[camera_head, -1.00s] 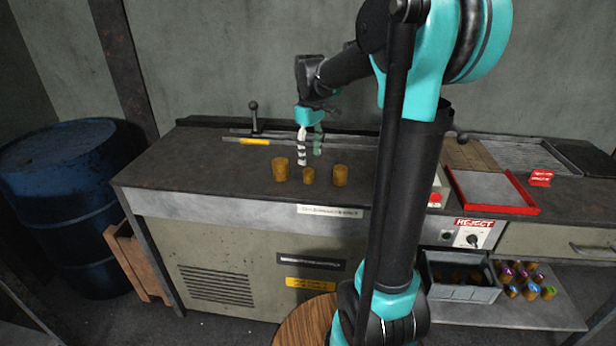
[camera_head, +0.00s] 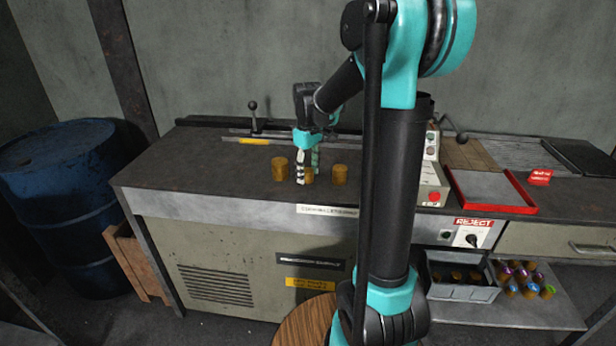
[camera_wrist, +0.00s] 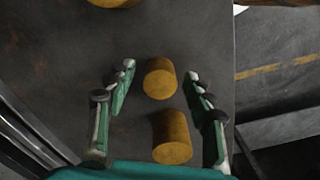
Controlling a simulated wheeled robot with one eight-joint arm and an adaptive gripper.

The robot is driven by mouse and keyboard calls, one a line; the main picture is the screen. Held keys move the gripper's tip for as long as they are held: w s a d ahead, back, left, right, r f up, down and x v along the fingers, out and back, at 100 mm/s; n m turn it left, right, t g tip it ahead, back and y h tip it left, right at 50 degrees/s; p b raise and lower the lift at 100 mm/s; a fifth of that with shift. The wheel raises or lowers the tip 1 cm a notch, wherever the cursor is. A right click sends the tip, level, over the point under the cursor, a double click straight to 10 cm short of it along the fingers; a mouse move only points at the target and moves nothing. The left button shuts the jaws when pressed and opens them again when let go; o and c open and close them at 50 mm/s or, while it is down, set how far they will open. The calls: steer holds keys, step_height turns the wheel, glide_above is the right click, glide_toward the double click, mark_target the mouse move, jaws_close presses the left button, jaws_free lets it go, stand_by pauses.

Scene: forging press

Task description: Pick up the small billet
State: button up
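Three brown cylindrical billets stand upright in a row on the dark bench. The small billet (camera_head: 309,176) is in the middle, between a larger left billet (camera_head: 279,169) and a larger right billet (camera_head: 340,175). My gripper (camera_head: 307,170) points down at the small billet and partly overlaps it in the head view. In the wrist view my gripper (camera_wrist: 160,82) is open, with fingers apart and a billet (camera_wrist: 160,78) between the fingertips, gaps showing on both sides. Another billet (camera_wrist: 172,138) shows nearer the palm, and a third (camera_wrist: 113,2) is cut off at the top.
The bench (camera_head: 180,170) is clear left of the billets. A control box with a red button (camera_head: 434,196) and a red-rimmed tray (camera_head: 450,178) stand to the right. A lever (camera_head: 253,115) and rail lie behind. A blue barrel (camera_head: 65,200) stands left.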

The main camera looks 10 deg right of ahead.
jaws_close()
stand_by(0.3)
